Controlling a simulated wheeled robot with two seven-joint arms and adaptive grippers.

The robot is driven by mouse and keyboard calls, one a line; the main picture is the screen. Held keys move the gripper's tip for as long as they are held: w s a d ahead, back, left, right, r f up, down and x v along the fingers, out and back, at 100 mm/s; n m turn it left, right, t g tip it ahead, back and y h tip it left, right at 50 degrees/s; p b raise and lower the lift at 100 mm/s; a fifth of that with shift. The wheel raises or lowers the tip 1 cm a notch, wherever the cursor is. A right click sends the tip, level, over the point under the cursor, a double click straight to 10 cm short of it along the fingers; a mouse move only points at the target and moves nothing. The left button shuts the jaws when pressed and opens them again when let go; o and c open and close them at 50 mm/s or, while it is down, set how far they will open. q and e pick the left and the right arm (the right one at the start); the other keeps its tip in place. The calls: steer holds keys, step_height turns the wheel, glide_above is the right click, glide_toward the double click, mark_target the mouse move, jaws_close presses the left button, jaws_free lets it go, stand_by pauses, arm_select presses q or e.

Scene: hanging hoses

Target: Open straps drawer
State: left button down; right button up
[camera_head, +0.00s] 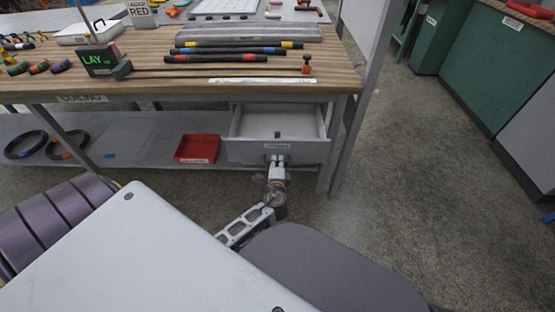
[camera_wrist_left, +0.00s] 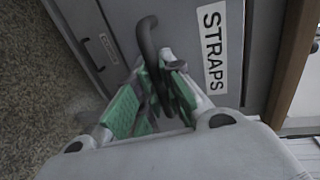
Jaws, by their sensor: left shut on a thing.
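The straps drawer (camera_head: 258,150) is under the wooden workbench and stands pulled out, with its inside showing from above in the head view. A small dark item lies inside it. Its grey front, with a white STRAPS label (camera_wrist_left: 213,48), fills much of the left wrist view. My left gripper (camera_head: 277,160) is at the drawer front, below the label. In the left wrist view my left gripper (camera_wrist_left: 158,85) has its green-padded fingers on both sides of the dark curved handle (camera_wrist_left: 147,38), shut on it. My right gripper is in neither view.
The workbench (camera_head: 140,83) carries dark hoses with coloured bands (camera_head: 235,50), a green LAY display (camera_head: 98,60) and a grey tray. A red bin (camera_head: 197,149) sits on the lower shelf left of the drawer. Black coils lie farther left. Floor at right (camera_head: 420,180) is clear.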

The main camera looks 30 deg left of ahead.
arm_select(q)
steer(key=c, duration=1.5)
jaws_free()
steer(key=shift+v, duration=3.8)
